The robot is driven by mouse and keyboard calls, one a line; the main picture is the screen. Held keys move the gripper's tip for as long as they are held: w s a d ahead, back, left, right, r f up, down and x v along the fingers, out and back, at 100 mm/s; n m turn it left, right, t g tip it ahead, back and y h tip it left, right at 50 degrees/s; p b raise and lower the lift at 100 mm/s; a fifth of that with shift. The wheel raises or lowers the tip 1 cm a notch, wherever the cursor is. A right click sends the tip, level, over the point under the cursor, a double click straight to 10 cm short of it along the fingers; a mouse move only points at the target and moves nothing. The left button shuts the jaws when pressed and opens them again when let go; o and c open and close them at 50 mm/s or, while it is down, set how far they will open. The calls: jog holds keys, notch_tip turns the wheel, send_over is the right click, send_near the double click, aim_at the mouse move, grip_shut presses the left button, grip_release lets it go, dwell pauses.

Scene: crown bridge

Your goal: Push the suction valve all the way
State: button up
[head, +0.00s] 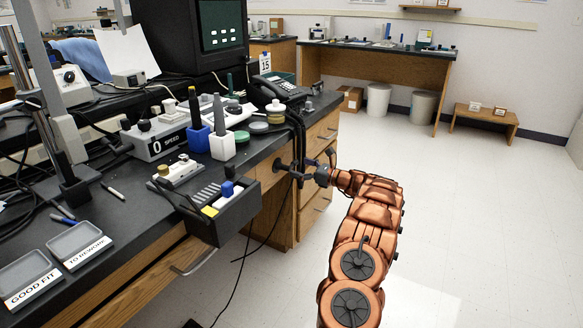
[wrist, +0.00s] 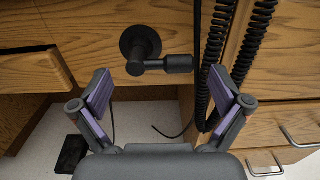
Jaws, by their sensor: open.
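The suction valve (wrist: 140,44) is a black round fitting on the wooden front of the bench, with a short black lever (wrist: 178,64) pointing right in the wrist view. In the head view the valve (head: 281,168) shows small, beside hanging black cords. My gripper (wrist: 163,85) is open and empty, its two purple-padded fingers spread on either side of the lever's line. The valve lies ahead of the fingers, and I see no contact. In the head view my gripper (head: 312,168) points left at the bench front; its fingertips are hard to separate from the cords.
Coiled black cords (wrist: 215,65) hang just right of the valve, close to the right finger. Drawers with metal handles (wrist: 295,135) are at lower right. A black tool caddy (head: 225,215) juts from the bench edge. The floor right of my arm is clear.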

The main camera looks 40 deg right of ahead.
aim_at(292, 163)
jog(key=shift+x, duration=1.7)
jog(key=shift+c, duration=0.2)
jog(key=c, duration=1.1)
jog(key=shift+o, duration=0.2)
